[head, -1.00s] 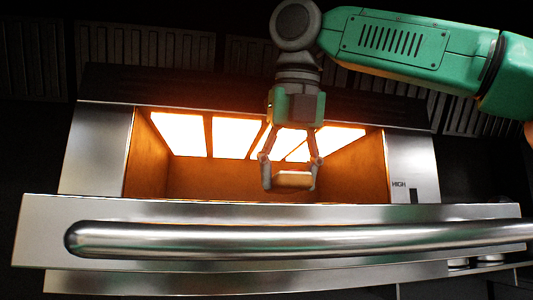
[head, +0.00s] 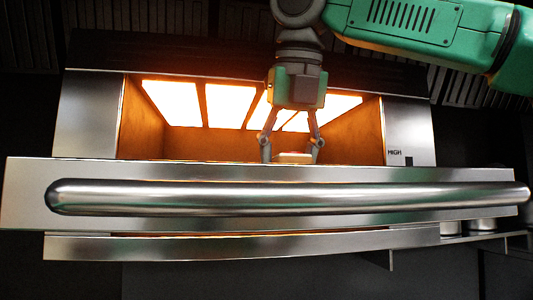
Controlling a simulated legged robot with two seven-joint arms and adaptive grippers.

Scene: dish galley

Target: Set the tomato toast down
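The tomato toast (head: 294,157) shows as a small pale-and-reddish slab between the fingers of my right gripper (head: 292,152). The fingers close on it from both sides, in front of the glowing opening of the grill oven (head: 90,125). The lower part of the toast and the fingertips are hidden behind the top edge of the oven's steel front. What lies under the toast is hidden too. My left gripper is not in view.
A thick steel handle bar (head: 290,197) runs across the steel front panel (head: 25,190), below the gripper. Bright heating panels (head: 230,106) glow at the back of the cavity. Metal containers (head: 481,225) stand on a shelf at the lower right.

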